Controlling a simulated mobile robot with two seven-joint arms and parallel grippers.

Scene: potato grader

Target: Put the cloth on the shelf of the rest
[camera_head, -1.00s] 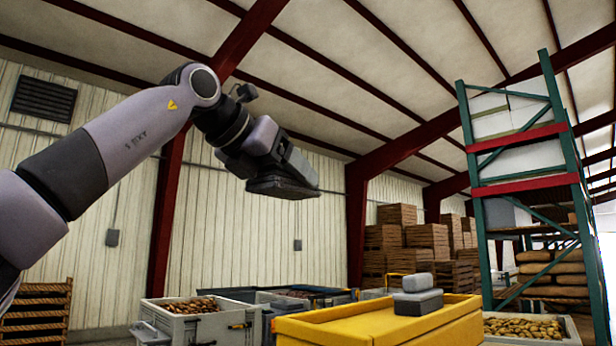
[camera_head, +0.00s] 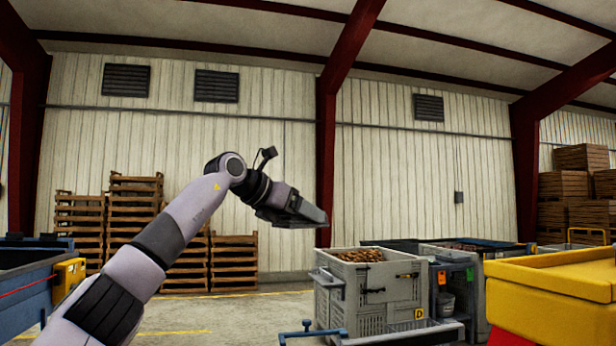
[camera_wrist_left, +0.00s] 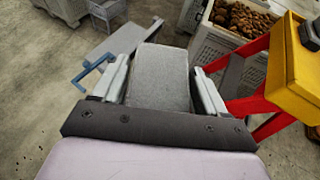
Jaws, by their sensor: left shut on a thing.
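My left gripper (camera_head: 308,222) is raised in the middle of the head view. In the left wrist view, its two fingers (camera_wrist_left: 164,85) are shut on a grey, block-like folded cloth (camera_wrist_left: 160,72). In the head view the cloth is hard to tell from the dark gripper. A blue rack with a shelf (camera_head: 452,268) stands beyond a potato crate; I cannot tell if it is the rest. A low grey piece with a blue handle (camera_head: 300,335) shows at the bottom of the head view. It also seems to show in the left wrist view (camera_wrist_left: 90,72). My right gripper is not in view.
A grey crate of potatoes (camera_head: 378,300) stands below and right of my left gripper. A yellow bin (camera_head: 555,290) on red legs is at the right. Pallet stacks (camera_head: 135,215) line the back wall. A blue container (camera_head: 30,285) is at the left. Open floor lies between.

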